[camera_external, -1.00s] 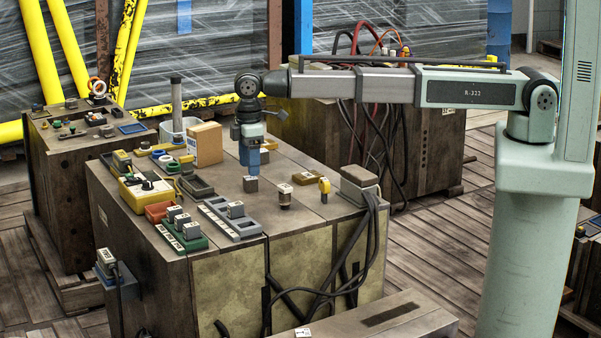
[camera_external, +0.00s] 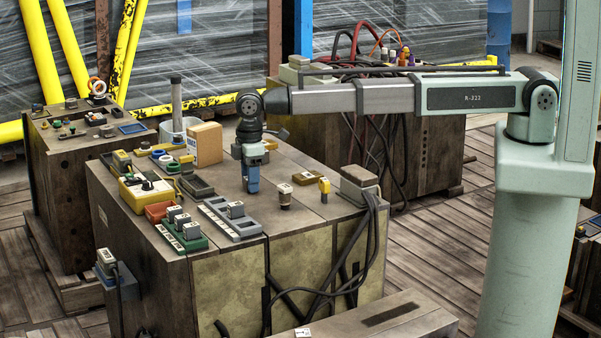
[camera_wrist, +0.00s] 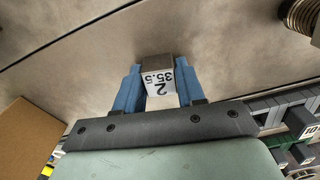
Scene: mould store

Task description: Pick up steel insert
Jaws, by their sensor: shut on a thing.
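The steel insert (camera_wrist: 158,82) is a small grey block with a white top label reading "2" and "35.5". In the wrist view it sits between the two blue fingers of my gripper (camera_wrist: 158,72), one on each side. In the external view my gripper (camera_external: 251,188) points down at the top of the large brown block (camera_external: 300,215), and its fingers hide most or all of the insert. My gripper is shut on the insert. I cannot tell whether the insert touches the surface under it.
A grey rack (camera_external: 222,222) and a green rack (camera_external: 183,240) hold more small blocks at the front left. A cardboard box (camera_external: 206,144) stands behind left. Some surface around my gripper is clear.

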